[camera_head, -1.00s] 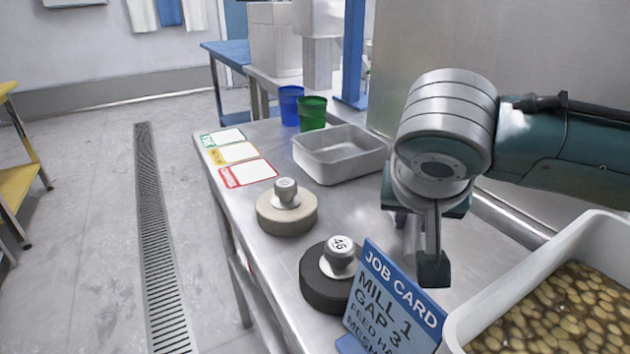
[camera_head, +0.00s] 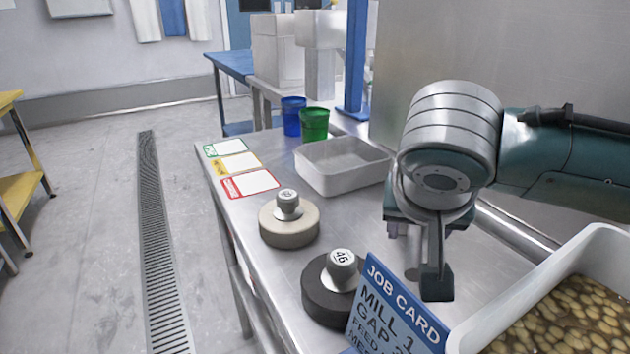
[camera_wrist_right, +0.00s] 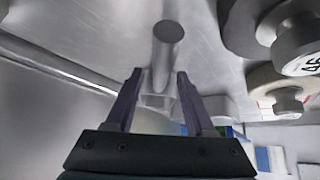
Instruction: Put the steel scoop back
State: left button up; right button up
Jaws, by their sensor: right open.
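My right gripper (camera_head: 401,230) hangs fingers-down above the steel bench, left of the white bean tub. In the right wrist view the gripper (camera_wrist_right: 160,72) is open, with its two dark fingers apart and nothing gripped. A grey cylindrical piece with a dark round end (camera_wrist_right: 168,32), likely the steel scoop's handle, lies on the bench in line with the gap between the fingers. My left gripper is out of view.
A white tub of beans (camera_head: 570,315) stands at the right front. A blue job card (camera_head: 395,305), a dark weight (camera_head: 325,300) and a cream weight (camera_head: 287,228) stand left of my gripper. A steel tray (camera_head: 345,180) and blue (camera_head: 292,118) and green (camera_head: 314,126) cups are farther back.

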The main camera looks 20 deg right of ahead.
jog(key=p+v, duration=0.3)
jog(key=v, duration=0.7)
jog(key=shift+a+r, duration=0.2)
jog(key=shift+s+a+r, duration=0.2)
jog(key=shift+s+r, duration=0.15)
jog(key=shift+r, duration=0.1)
